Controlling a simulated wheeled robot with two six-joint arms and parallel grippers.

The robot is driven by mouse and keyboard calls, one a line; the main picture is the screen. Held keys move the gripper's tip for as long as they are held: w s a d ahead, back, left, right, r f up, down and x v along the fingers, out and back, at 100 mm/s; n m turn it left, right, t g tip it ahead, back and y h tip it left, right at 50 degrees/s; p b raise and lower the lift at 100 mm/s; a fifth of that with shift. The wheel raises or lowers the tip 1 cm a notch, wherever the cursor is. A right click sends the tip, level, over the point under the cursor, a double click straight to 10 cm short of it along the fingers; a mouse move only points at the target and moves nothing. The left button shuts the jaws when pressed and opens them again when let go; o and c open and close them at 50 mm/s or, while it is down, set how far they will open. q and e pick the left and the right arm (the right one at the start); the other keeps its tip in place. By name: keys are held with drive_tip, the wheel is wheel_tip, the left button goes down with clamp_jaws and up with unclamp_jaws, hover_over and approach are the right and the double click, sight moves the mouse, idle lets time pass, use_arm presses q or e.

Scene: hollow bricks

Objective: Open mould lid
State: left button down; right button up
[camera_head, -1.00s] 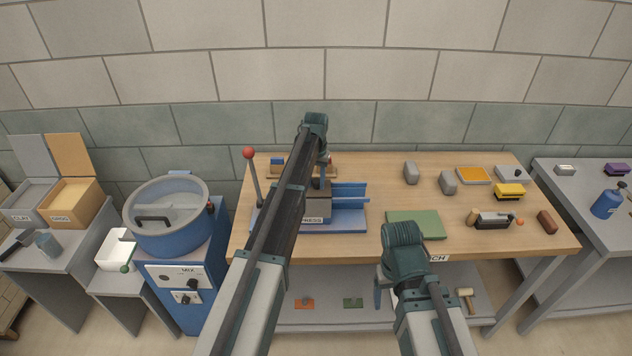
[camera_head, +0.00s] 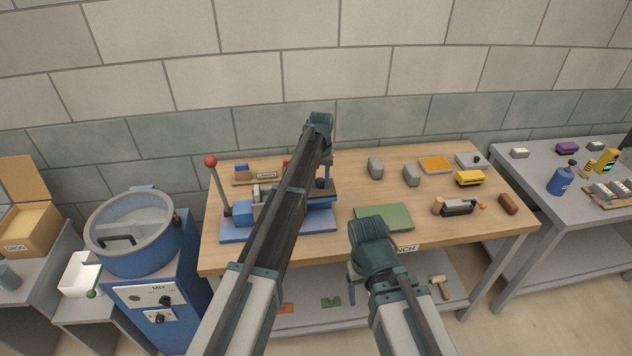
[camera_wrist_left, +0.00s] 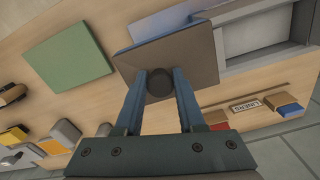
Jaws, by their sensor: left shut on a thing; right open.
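The blue press (camera_head: 236,233) stands at the left of the wooden bench, partly hidden by my left arm. In the left wrist view, the two fingers of my left gripper (camera_wrist_left: 159,88) are shut on the knob of the lid (camera_wrist_left: 190,55). The grey mould frame (camera_wrist_left: 235,57) shows beside the lid there. My right gripper (camera_head: 354,287) is open and empty in front of the bench's front edge; its fingers show only in part.
A red-knobbed lever (camera_head: 213,175) rises at the press's left. A green mat (camera_head: 384,217) lies right of the press. Grey blocks (camera_head: 375,167), an orange tray (camera_head: 436,164) and a yellow item (camera_head: 470,178) stand further right. A blue mixer (camera_head: 135,235) stands left.

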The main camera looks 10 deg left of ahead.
sight(322, 180)
use_arm(q)
drive_tip(key=c, duration=0.9)
unclamp_jaws()
drive_tip(key=shift+w+d, duration=0.1)
drive_tip(key=shift+d, duration=0.1)
drive_tip(key=o, duration=0.4)
drive_tip(key=shift+d, duration=0.15)
drive_tip(key=shift+r, duration=0.2)
drive_tip(key=shift+r+p, duration=0.6)
drive_tip(key=shift+p, duration=0.15)
wheel_tip(322, 180, up, 12)
drive_tip(key=p, duration=1.2)
drive_tip(key=shift+r, duration=0.15)
